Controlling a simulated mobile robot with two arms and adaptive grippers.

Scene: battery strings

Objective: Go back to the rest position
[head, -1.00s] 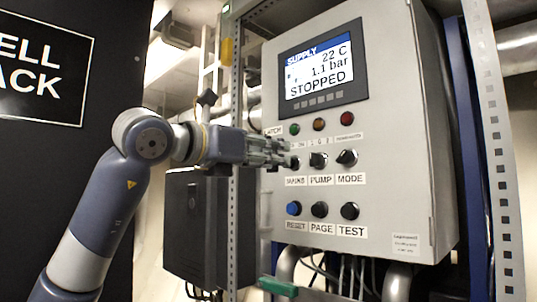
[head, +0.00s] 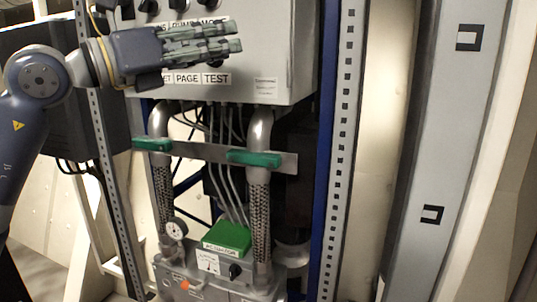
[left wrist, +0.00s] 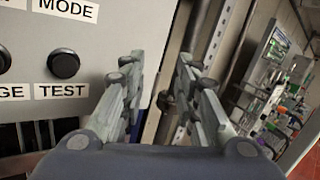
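My left gripper (head: 238,39) reaches in from the left in the head view, in front of the lower part of the grey control box (head: 290,60). In the left wrist view its two fingers (left wrist: 158,72) stand apart with nothing between them, so it is open and empty. The black TEST knob (left wrist: 64,64) is to the left of the fingers there, apart from them. In the head view the gripper hides most of the knobs above the PAGE and TEST labels (head: 216,79). My right gripper is in neither view.
Below the box are metal pipes with green-handled valves (head: 254,159), cables, a round gauge (head: 176,229) and a green-topped actuator (head: 229,238). A perforated rack post (head: 347,120) and a wide grey post (head: 445,140) stand to the right. Shelving with small items (left wrist: 275,110) shows in the wrist view.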

